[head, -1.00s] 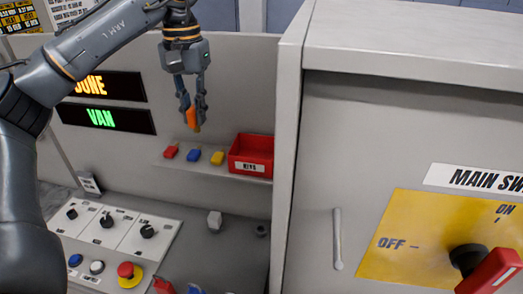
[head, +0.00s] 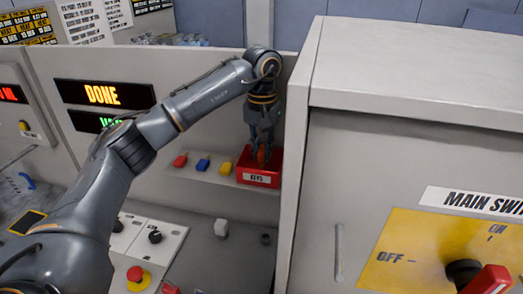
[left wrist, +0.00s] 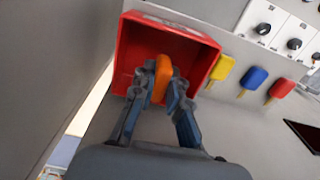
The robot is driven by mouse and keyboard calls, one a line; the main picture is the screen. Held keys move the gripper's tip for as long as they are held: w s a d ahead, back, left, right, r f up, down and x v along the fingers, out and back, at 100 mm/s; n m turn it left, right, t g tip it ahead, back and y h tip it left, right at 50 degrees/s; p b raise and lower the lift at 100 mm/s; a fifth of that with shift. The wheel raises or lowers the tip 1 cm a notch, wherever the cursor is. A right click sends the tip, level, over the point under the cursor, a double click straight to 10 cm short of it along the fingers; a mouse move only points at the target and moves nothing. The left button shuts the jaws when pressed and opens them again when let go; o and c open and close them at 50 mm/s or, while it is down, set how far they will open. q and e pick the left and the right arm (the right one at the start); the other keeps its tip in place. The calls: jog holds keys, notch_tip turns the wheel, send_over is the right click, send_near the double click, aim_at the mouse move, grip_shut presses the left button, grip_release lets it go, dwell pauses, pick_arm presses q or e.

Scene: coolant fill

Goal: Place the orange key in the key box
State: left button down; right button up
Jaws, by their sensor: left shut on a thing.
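The orange key (left wrist: 162,80) is held between the fingers of my left gripper (head: 262,155). In the left wrist view the left gripper (left wrist: 158,92) is shut on the key over the open red key box (left wrist: 205,60). In the head view the red key box (head: 260,180), labelled KEYS, stands at the right end of a small shelf. The fingertips and key are at the box's opening; how deep they reach inside is hard to tell. My right gripper is not in view.
Red (head: 180,160), blue (head: 203,164) and yellow (head: 226,168) keys sit in a row left of the box. A tall grey cabinet (head: 315,150) stands close on the right. A panel with knobs and a red button (head: 135,273) lies below.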

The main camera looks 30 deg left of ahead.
pick_arm(q)
jog(key=shift+f+p, duration=0.45)
jog(key=shift+f, duration=0.25)
jog(key=shift+a+f, duration=0.1)
jog(key=shift+f, duration=0.05)
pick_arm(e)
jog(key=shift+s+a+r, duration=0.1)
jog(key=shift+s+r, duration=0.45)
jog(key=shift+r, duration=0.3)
pick_arm(q)
jog(key=shift+f, duration=0.15)
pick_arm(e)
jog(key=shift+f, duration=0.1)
pick_arm(q)
jog(key=c, duration=1.4)
grip_release()
jog(key=shift+o, duration=0.3)
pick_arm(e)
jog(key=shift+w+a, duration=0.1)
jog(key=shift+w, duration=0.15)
